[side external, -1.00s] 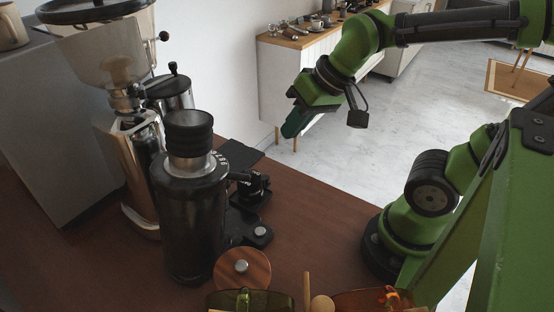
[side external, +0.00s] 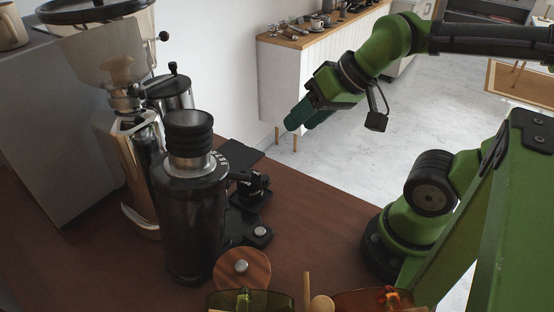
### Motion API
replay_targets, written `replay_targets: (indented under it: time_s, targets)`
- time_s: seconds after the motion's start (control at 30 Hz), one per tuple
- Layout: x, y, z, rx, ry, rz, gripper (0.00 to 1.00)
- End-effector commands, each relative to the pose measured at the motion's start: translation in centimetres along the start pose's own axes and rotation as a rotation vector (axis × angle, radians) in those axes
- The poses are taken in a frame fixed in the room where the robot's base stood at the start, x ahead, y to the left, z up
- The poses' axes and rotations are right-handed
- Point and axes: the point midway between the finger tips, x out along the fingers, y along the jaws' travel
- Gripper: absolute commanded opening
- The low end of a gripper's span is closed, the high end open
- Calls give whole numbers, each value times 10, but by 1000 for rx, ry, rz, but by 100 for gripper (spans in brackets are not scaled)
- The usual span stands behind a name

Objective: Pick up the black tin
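My gripper (side external: 304,122), with dark green fingers, hangs in the air above and beyond the far edge of the counter (side external: 318,205). It points down to the left, and nothing shows in it. The fingers overlap from this side, so I cannot tell the gap between them. I cannot pick out a black tin for certain. A tall black cylindrical grinder (side external: 192,228) with a ribbed black top stands upright at the counter's front left, well apart from my gripper.
A chrome grinder (side external: 135,165) and a metal canister (side external: 174,92) stand behind the black grinder. Black fittings (side external: 252,190), a round wooden lid (side external: 242,268) and amber glassware (side external: 250,301) crowd the front. A white cabinet (side external: 300,80) stands beyond.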

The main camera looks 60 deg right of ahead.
Motion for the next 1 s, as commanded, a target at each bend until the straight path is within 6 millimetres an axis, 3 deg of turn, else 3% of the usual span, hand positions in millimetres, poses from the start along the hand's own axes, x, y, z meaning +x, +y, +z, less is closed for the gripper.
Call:
replay_targets:
  time_s: [0.03, 0.3, 0.63, 0.77, 1.0]
  targets:
    - [0, 0, 0, 0, 0, 0, 52]
    - [0, 0, 0, 0, 0, 0, 92]
    - [6, -1, 3, -5, -27, 4, 92]
    - [22, -6, -2, -21, -103, 27, 92]
    - [69, -23, -29, 33, -324, 162, 92]
